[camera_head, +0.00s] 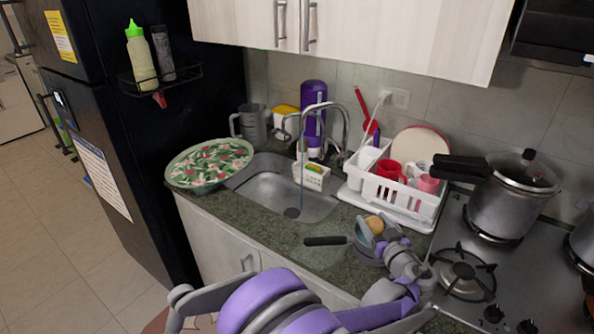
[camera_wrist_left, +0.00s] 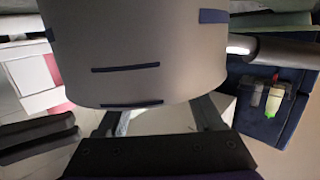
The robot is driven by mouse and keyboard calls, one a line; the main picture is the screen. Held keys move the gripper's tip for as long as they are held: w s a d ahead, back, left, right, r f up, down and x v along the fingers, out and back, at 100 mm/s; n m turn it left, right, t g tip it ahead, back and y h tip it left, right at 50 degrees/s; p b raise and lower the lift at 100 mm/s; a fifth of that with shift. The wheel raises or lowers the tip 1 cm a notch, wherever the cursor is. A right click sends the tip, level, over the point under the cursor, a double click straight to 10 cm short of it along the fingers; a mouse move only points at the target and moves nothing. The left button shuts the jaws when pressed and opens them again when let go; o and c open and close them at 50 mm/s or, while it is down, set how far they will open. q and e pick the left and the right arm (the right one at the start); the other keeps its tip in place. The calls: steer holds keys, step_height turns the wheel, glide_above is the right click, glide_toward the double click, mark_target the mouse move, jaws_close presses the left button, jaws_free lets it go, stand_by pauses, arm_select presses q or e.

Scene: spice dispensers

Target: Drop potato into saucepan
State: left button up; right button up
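A small tan potato (camera_head: 375,224) shows beside the fingertips of my left gripper (camera_head: 378,236). The gripper is at the counter's front, to the right of the sink. A saucepan with a dark handle (camera_head: 325,240) stands there, its body (camera_head: 366,256) largely hidden by the gripper. The potato is at or over the pan; I cannot tell whether the fingers hold it. In the left wrist view, two grey finger parts (camera_wrist_left: 165,118) stand apart, and a large grey curved surface hides what is between them. The potato is not recognisable there. My right gripper is not seen.
A white dish rack (camera_head: 393,195) with red cups stands behind the gripper. A pressure cooker (camera_head: 511,200) sits on the stove to the right. The sink (camera_head: 283,190) lies to the left, with a patterned green dish (camera_head: 210,162) beyond it, near the dark fridge.

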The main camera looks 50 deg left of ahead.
arm_select(q)
steer(key=o, duration=0.3)
steer(key=v, duration=1)
steer(key=shift+s+d, duration=0.25)
steer(key=shift+d, duration=0.1)
steer(key=shift+s, duration=0.1)
